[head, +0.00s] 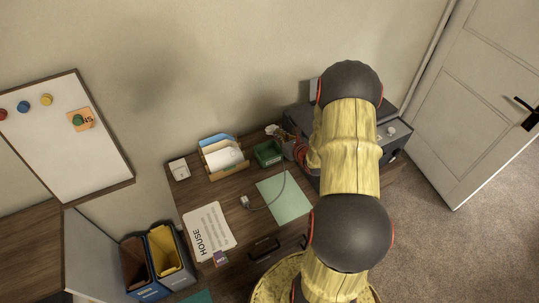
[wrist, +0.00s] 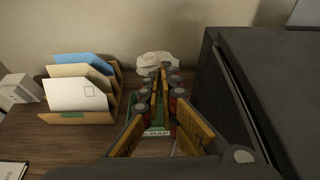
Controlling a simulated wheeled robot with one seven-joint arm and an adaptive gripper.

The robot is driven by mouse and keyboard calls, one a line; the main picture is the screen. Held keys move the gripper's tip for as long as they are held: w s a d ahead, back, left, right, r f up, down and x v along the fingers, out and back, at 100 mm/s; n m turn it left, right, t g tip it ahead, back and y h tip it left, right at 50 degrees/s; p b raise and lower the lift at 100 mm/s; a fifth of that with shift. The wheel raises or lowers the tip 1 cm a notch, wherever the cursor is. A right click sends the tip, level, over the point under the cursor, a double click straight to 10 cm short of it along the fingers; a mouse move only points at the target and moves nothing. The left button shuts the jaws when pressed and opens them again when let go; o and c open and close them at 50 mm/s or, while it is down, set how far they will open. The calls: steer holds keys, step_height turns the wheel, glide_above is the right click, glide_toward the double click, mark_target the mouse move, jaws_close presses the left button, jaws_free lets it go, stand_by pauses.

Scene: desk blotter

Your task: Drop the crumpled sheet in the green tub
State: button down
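The crumpled sheet (head: 272,129) is a white wad at the back of the desk, near the wall. In the wrist view the sheet (wrist: 155,62) lies beyond my fingertips, which cover part of its lower right. The green tub (head: 267,153) stands on the desk just in front of the sheet. In the wrist view the tub (wrist: 157,132) shows only in part, behind and below my fingers. My gripper (wrist: 161,82) points toward the back of the desk, its pads close together with nothing seen between them. In the head view my arm hides most of the gripper.
A letter holder (head: 224,157) with envelopes stands left of the tub. A dark box-like machine (wrist: 270,90) rises close on the right. A green mat (head: 285,200) with a cable lies in front, beside a HOUSE sheet (head: 208,230). A small white box (head: 179,169) stands far left.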

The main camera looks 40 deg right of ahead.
step_height(320, 180, down, 6)
steer(key=b, duration=0.3)
steer(key=c, duration=2.3)
jaws_free()
steer(key=o, duration=0.3)
steer(key=shift+o, duration=0.2)
steer(key=v, duration=1.2)
